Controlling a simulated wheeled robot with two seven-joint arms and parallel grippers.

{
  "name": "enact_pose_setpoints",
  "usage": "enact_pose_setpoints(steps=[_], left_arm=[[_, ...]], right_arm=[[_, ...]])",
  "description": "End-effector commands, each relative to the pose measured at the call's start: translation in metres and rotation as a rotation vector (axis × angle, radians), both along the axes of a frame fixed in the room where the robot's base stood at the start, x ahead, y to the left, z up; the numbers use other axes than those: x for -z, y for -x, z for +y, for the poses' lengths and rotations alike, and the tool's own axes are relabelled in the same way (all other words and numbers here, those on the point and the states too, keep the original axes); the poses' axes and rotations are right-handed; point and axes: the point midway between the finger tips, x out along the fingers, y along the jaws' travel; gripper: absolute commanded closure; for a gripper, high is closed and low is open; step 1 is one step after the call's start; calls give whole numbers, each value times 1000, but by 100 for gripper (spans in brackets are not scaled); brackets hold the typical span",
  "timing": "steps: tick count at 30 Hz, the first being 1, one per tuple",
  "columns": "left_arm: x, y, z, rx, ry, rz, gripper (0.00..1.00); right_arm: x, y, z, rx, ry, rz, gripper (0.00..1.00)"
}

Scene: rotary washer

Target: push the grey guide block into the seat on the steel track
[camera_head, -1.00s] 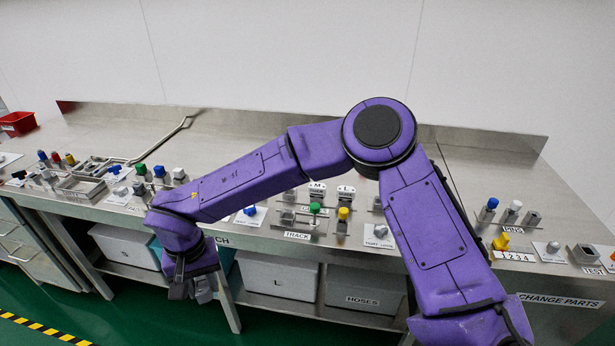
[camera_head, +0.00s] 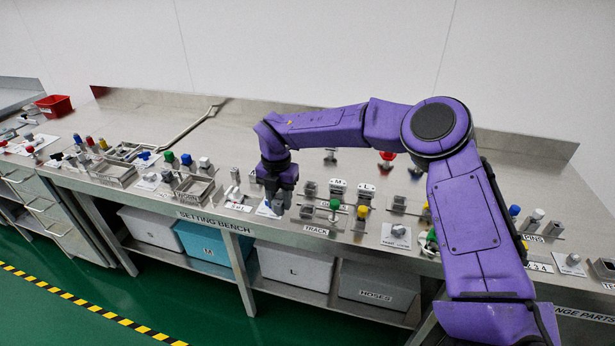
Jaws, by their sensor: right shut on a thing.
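My right gripper (camera_head: 280,191) is above the front part of the setting bench, left of the TRACK station. It is shut on a grey block, which I take to be the grey guide block (camera_head: 280,204); only its lower part shows below the fingers. The steel track (camera_head: 333,220), behind the TRACK label, carries a green-knobbed part and a yellow-knobbed part. Small grey blocks (camera_head: 307,211) stand at its left end. The seat on the track is too small to make out. My left gripper is not in view.
Blocks marked M and L (camera_head: 366,190) stand behind the track. A blue-knobbed part lies partly hidden by my gripper. Steel trays (camera_head: 195,190) and coloured pegs stand to the left. A grey part on a card (camera_head: 398,231) is at right. The rear bench top is mostly clear.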

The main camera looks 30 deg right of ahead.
Motion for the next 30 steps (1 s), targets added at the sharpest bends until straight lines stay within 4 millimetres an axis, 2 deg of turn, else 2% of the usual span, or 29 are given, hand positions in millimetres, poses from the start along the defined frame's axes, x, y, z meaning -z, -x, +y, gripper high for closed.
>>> enact_pose_setpoints(steps=[6, 9, 13, 18, 23, 30], left_arm=[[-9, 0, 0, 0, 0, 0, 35], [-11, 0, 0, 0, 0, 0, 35], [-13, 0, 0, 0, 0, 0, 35], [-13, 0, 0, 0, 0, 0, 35], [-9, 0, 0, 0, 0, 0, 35], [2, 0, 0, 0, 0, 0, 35]], right_arm=[[-9, -8, -50, 801, 2, 7, 95], [-12, -10, -70, 1124, 3, 8, 95], [-14, -10, -87, 1422, 4, 11, 95], [-13, -10, -95, 1564, 6, 13, 95], [-4, -10, -95, 1566, 6, 13, 95], [21, -10, -95, 1565, 6, 13, 95]])
